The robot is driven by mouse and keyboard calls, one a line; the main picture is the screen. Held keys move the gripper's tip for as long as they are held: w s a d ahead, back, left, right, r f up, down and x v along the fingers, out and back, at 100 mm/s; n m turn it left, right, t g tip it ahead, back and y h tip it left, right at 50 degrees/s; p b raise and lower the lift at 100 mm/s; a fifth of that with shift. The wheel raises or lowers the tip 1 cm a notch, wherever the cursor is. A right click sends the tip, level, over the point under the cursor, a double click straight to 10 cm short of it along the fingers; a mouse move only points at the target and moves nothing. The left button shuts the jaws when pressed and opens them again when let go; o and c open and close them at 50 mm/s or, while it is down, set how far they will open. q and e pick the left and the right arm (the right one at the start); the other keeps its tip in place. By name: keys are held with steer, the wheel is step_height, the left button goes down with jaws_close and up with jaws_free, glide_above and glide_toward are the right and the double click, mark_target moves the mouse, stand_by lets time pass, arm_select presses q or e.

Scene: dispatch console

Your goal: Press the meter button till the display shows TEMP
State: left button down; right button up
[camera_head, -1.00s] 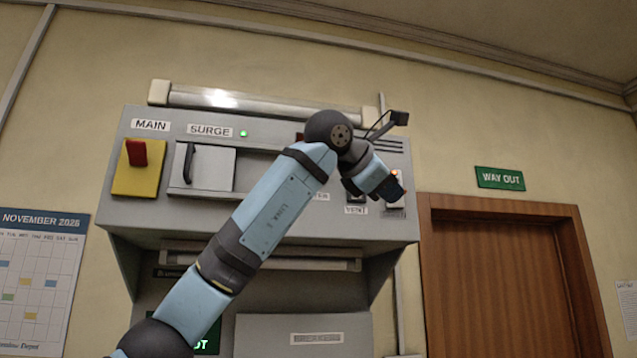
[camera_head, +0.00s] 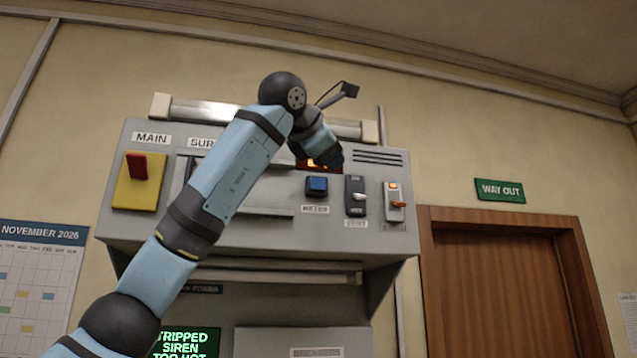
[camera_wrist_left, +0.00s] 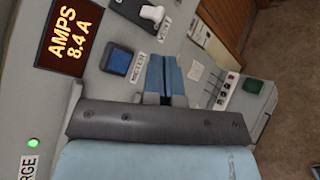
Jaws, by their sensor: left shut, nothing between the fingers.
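The blue square meter button (camera_head: 317,186) sits on the console face above its METER label; it also shows in the left wrist view (camera_wrist_left: 118,60). The meter display (camera_wrist_left: 69,36) reads AMPS 8.4 A in the left wrist view. In the head view the display (camera_head: 316,164) is mostly hidden behind my left gripper (camera_head: 332,159). That gripper is shut and empty, above and slightly right of the button in the head view. In the left wrist view its fingers (camera_wrist_left: 164,77) appear beside the button, apparently apart from it. My right gripper is not in view.
A VENT switch (camera_head: 356,196) and a switch with an orange light (camera_head: 395,201) are right of the button. The red MAIN handle (camera_head: 137,166) is at left. A lower green-text screen (camera_head: 185,342) reads TRIPPED SIREN TOO HOT. A WAY OUT door (camera_head: 500,285) is at right.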

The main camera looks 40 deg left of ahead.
mark_target(318, 184)
arm_select(q)
steer(key=w+a+p, duration=0.2)
steer(key=w+a, duration=0.2)
steer(key=a, duration=0.1)
steer(key=shift+w+a, duration=0.25)
steer(key=shift+w, duration=0.15)
stand_by(1.8)
steer(key=shift+w+a+f+p, duration=0.1)
steer(key=shift+w+a+p, duration=0.2)
steer(key=shift+a, duration=0.05)
